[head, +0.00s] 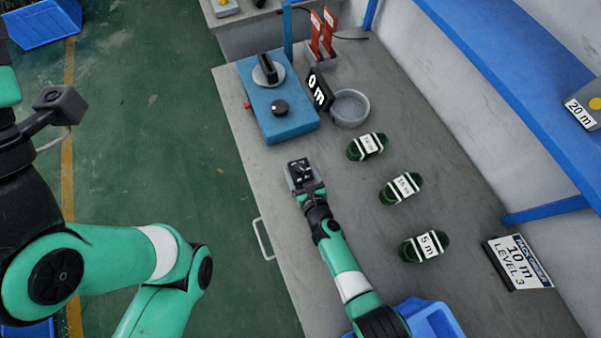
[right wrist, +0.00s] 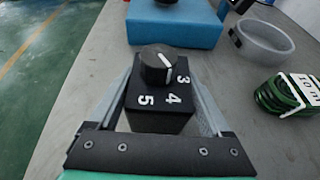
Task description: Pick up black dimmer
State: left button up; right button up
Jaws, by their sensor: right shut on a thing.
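The black dimmer (right wrist: 160,100) is a small black box with a round knob and white numbers 3, 4 and 5 on its top. In the right wrist view it sits between the two fingers of my right gripper (right wrist: 165,105), which is shut on it. In the head view the right gripper (head: 303,178) is over the left part of the grey table, in front of the blue box, with the dimmer (head: 300,170) between its fingers. I cannot tell if the dimmer touches the table. My left arm shows at the left of the head view, but its gripper is not seen.
A blue box (head: 292,124) with dials stands beyond the gripper, with a "0 m" sign (head: 319,90) and a grey round dish (head: 350,108) beside it. Several green cable coils (head: 400,188) lie to the right.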

aim_at(301, 167)
jog(key=shift+r+p, duration=0.55)
notch_tip(301, 167, up, 3)
jog(key=p, duration=0.3)
jog(key=s+r+p, duration=0.9)
jog(key=s+p, duration=0.2)
jog(key=s, duration=0.3)
jog(key=o, duration=0.7)
jog(key=c, duration=0.6)
